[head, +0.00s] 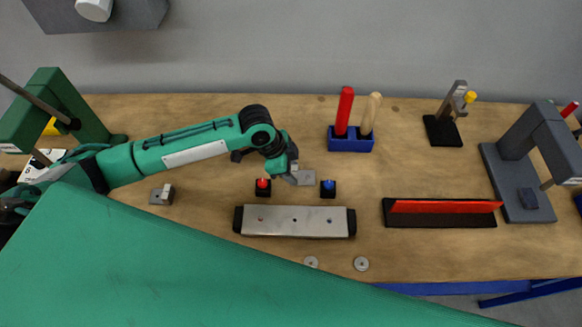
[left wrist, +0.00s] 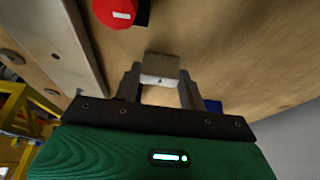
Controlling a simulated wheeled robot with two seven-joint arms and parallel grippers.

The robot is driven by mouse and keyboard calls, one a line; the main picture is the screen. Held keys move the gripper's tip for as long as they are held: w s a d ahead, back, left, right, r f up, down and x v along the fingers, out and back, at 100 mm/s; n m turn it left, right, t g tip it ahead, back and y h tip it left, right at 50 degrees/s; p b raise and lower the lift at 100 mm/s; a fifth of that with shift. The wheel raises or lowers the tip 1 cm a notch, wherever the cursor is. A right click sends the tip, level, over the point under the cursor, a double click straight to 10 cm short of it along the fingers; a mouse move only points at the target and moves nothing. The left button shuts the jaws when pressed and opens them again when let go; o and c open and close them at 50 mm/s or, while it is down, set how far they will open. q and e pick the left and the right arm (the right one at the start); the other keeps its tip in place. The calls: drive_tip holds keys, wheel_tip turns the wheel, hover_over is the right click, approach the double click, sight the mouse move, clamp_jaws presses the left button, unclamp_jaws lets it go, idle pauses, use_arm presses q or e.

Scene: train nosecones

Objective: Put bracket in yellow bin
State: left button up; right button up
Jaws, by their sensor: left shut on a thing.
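My left gripper (head: 292,177) reaches in from the left over the middle of the bench. It is shut on a small grey metal bracket (head: 308,178). In the left wrist view the bracket (left wrist: 160,67) shows as a pale block between the two fingers. The bracket is close to the tabletop; I cannot tell whether it touches. A second, similar bracket (head: 160,196) lies on the bench to the left. A yellow structure (left wrist: 22,118) shows at the left edge of the left wrist view; I cannot tell if it is the yellow bin. My right gripper is not in view.
A red button (head: 263,186) and a blue button (head: 328,187) flank the held bracket. A long metal plate (head: 295,222) lies in front of them. A blue holder (head: 350,145) with two handles stands behind. A green press (head: 45,110) stands at left, a grey one (head: 515,145) at right.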

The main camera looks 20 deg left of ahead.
use_arm(q)
drive_tip(key=o, duration=1)
drive_tip(key=shift+o, duration=0.3)
